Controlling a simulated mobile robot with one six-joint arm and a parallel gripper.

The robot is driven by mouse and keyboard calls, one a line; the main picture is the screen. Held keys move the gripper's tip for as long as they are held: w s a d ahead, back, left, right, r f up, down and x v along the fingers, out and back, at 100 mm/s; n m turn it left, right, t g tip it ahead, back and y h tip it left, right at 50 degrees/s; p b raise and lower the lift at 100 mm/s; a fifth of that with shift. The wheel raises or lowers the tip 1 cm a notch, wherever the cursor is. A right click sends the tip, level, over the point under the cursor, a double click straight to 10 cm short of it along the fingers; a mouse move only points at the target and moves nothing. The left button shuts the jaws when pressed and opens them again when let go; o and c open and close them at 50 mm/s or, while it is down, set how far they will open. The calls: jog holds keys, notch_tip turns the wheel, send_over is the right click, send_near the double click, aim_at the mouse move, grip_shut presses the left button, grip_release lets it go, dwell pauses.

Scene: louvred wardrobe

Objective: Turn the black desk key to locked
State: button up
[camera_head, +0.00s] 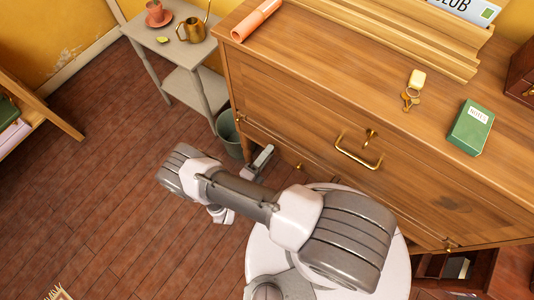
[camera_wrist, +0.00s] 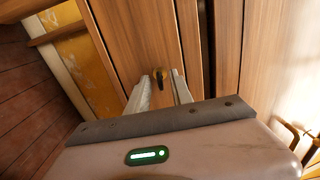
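A small dark and brass piece (camera_wrist: 160,77) stands out from a wooden front in the wrist view. It may be the black key, but it is too small to tell, and I cannot tell which way it is turned. My gripper (camera_wrist: 161,80) has its two fingers apart, with this piece between or just beyond their tips; contact is not clear. In the head view my gripper (camera_head: 263,160) is low beside the left end of the wooden drawer chest (camera_head: 290,115). The piece at its tips is hidden there.
The chest has a brass handle (camera_head: 358,154) and a small knob (camera_head: 299,166). On top lie a yellow-tagged key set (camera_head: 412,90), a green notebook (camera_head: 470,128) and an orange roll (camera_head: 256,19). A bin (camera_head: 229,135) and a grey side table (camera_head: 165,40) stand left.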

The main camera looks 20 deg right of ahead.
grip_shut()
jog(key=shift+m+b, duration=0.3)
jog(key=shift+m, duration=0.1)
jog(key=m+b, duration=0.4)
jog(key=m, duration=1.2)
jog(key=shift+m+b, duration=0.35)
jog(key=shift+m, duration=0.35)
